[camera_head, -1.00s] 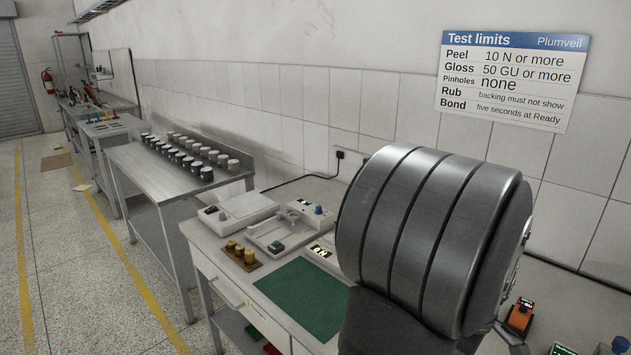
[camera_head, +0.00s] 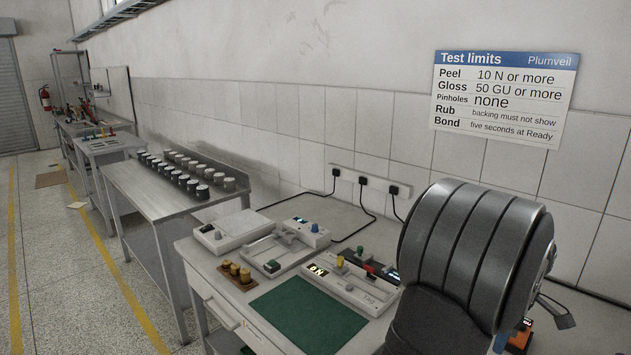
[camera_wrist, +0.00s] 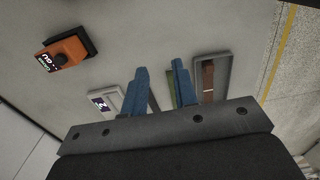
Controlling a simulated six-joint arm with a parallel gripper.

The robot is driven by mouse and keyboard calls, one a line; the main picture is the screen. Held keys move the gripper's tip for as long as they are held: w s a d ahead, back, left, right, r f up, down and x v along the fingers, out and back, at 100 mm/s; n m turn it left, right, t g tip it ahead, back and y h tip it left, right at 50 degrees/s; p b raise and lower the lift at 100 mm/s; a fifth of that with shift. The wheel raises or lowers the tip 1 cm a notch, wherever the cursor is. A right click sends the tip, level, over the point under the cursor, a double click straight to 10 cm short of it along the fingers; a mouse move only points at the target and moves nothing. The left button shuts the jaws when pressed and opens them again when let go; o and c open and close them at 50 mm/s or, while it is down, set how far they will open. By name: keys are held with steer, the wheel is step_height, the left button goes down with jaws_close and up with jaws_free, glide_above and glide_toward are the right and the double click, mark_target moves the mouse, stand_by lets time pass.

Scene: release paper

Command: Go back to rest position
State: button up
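My gripper (camera_wrist: 160,70) shows in the wrist view with its two blue fingers apart. I see only bench surface in the gap between the fingertips. The fingers hang over the pale bench, clear of the orange device (camera_wrist: 64,52) at the upper left.
A tray with a brown strip (camera_wrist: 208,80) lies right of the fingers. In the head view, the bench holds a green mat (camera_head: 307,312), a long white device (camera_head: 350,288) and brass weights (camera_head: 235,270). A limits sign (camera_head: 503,98) hangs on the wall.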

steer(key=w+d, duration=0.7)
steer(key=w, duration=0.3)
steer(key=w+a+f, duration=0.2)
steer(key=w+f, duration=0.2)
steer(key=w, duration=0.2)
steer(key=shift+w+a, duration=0.15)
steer(key=shift+f, duration=0.1)
steer(key=o, duration=1.2)
steer(key=shift+a, duration=0.1)
steer(key=o, duration=0.4)
steer(key=a+r, duration=0.2)
steer(key=r, duration=0.1)
steer(key=s+a+r, duration=0.1)
steer(key=a+r, duration=0.2)
steer(key=shift+s+a, duration=0.15)
steer(key=shift+a, duration=0.1)
steer(key=s+a+r, duration=0.4)
steer(key=a+r, duration=0.3)
steer(key=a, duration=0.3)
steer(key=f, duration=0.9)
steer(key=shift+s+d+f, duration=0.2)
steer(key=shift+f, duration=0.05)
